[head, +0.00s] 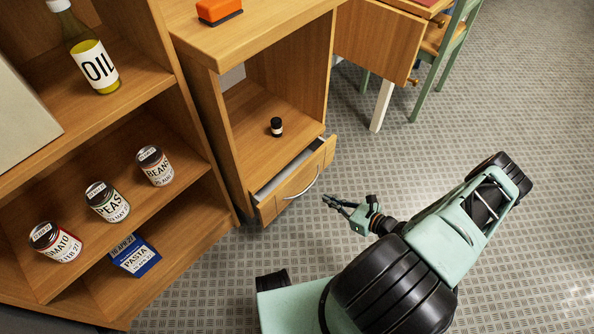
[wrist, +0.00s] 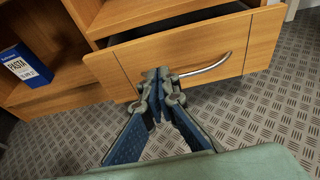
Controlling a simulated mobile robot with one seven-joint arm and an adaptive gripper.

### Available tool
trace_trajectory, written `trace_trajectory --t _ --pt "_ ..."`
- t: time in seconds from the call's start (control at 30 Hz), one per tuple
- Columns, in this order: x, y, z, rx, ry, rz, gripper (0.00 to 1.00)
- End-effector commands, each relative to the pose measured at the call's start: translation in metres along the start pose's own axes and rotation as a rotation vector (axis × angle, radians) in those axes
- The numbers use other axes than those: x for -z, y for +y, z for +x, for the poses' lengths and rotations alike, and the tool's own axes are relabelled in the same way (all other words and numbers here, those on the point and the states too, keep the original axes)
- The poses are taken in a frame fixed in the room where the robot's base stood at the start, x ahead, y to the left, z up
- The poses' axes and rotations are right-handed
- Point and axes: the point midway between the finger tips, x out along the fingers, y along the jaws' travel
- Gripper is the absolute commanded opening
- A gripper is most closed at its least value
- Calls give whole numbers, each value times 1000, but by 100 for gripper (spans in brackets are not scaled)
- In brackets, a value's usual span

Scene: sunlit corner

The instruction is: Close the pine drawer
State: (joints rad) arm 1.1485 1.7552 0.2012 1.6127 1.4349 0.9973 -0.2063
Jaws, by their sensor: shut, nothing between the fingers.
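The pine drawer (head: 294,184) is at the bottom of the wooden cabinet in the head view. It stands partly pulled out, with a dark gap showing behind its front. Its curved metal handle (head: 303,186) is on the front face. In the wrist view the drawer front (wrist: 245,45) and the handle (wrist: 206,68) are just beyond my fingers. My gripper (head: 326,200) is shut and empty, to the right of the drawer front in the head view. In the wrist view its fingertips (wrist: 156,75) overlap the drawer front beside the handle's left end; I cannot tell whether they touch.
The cabinet (head: 232,138) holds a small dark jar (head: 276,126) in its open compartment. A shelf on the left bears an oil bottle (head: 97,62), several cans and a blue pasta box (head: 134,256). A green chair (head: 445,45) stands at the back. The patterned floor to the right is clear.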

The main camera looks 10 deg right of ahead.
Motion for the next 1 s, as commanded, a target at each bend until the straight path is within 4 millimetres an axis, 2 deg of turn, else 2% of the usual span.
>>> trace_trajectory --t 0.1,0.23,0.37,0.7,0.83,1.0 --pt "2 6 -4 7 -30 1 0" --pt "1 7 7 6 -35 0 0" --pt "2 7 30 4 -34 0 0" --pt "-1 6 101 5 -33 0 0" --pt "-9 6 119 5 -33 0 0" --pt "-14 5 130 6 -31 -1 0"
